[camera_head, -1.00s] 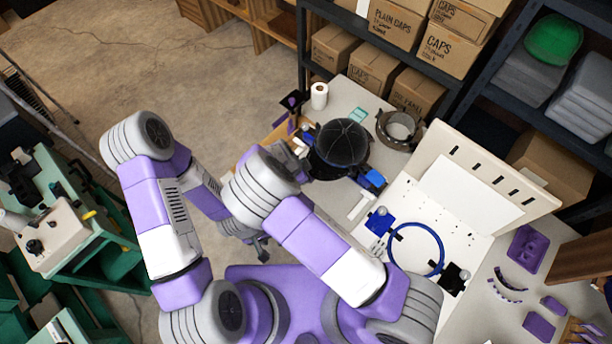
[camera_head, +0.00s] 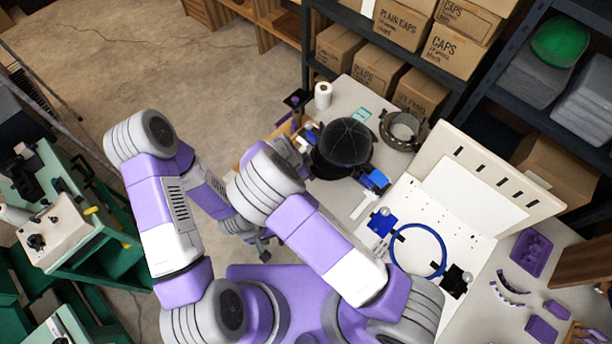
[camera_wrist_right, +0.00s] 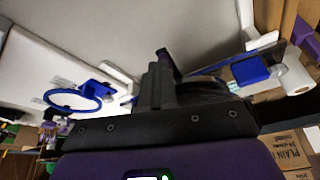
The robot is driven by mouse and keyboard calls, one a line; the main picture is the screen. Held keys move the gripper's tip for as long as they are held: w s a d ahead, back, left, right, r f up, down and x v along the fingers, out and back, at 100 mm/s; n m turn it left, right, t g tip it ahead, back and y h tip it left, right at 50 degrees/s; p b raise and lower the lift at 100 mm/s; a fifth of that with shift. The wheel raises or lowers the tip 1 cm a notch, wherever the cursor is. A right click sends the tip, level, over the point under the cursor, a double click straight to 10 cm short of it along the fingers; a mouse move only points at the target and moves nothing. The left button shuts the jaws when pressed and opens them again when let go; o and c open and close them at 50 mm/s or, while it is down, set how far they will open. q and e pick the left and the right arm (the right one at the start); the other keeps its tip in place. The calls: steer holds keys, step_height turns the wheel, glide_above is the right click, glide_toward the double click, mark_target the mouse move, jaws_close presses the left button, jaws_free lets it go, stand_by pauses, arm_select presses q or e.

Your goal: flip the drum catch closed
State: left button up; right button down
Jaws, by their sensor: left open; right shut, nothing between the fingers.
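A black cap (camera_head: 345,142) sits over a round dark form on the bench, with a blue block (camera_head: 376,180) at its lower right. I cannot make out the drum catch or its position. My left gripper (camera_head: 262,248) is open, low and left of the bench, away from the cap. My right gripper is mostly hidden behind its own arm in the head view. In the right wrist view its dark fingers (camera_wrist_right: 163,78) are shut and empty, in front of the dark cap shape (camera_wrist_right: 203,92). A blue block (camera_wrist_right: 250,70) shows to their right; contact is unclear.
A metal ring (camera_head: 402,130) and a white roll (camera_head: 323,95) stand at the bench's back. A blue hoop (camera_head: 442,252) lies before a white upright panel (camera_head: 490,185). Purple parts (camera_head: 532,252) lie at right. Boxes (camera_head: 377,68) fill the shelf behind.

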steer(key=shift+w+d, duration=0.2)
steer(key=shift+d, duration=0.2)
steer(key=shift+a, duration=0.1)
steer(key=a+r, duration=0.8)
steer(key=r, duration=0.1)
steer(key=shift+w+r+b, duration=0.3)
steer(key=shift+r, duration=0.05)
